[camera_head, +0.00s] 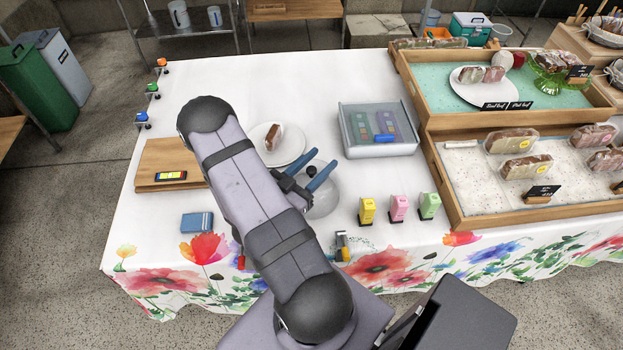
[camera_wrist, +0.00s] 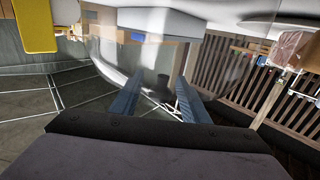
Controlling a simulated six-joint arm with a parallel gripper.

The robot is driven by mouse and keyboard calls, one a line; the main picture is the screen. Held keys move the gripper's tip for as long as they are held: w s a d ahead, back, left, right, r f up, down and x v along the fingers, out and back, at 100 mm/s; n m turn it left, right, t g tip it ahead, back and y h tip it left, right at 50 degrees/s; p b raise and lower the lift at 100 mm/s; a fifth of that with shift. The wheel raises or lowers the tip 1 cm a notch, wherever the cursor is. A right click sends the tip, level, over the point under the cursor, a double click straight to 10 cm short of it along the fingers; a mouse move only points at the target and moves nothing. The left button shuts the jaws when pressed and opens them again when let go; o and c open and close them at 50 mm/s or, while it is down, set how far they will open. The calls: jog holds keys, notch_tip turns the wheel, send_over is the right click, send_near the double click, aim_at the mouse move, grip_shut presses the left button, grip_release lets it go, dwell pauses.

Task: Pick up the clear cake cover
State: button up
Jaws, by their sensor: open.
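The clear cake cover (camera_head: 323,204) is a see-through dome with a dark knob on top, standing on the white floral tablecloth near the table's middle. My gripper (camera_head: 324,160) has two blue fingers, spread apart, with the dark knob showing between them in the head view. In the wrist view, the clear dome (camera_wrist: 112,58) curves across the picture behind the open fingers (camera_wrist: 159,78). I cannot tell whether the fingers touch the cover. My arm and fingers hide part of the dome.
A white plate (camera_head: 293,158) with a cake slice lies just behind the cover. A clear-lidded box (camera_head: 380,151) stands to the right, with yellow, pink and green small items (camera_head: 398,208) in front. A wooden board (camera_head: 160,160) and a blue book (camera_head: 197,222) are left. Wooden trays (camera_head: 455,214) fill the right side.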

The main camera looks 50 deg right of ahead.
jog(key=shift+d, duration=0.5)
jog(key=shift+c, duration=0.4)
grip_shut()
jog(key=shift+r, duration=0.1)
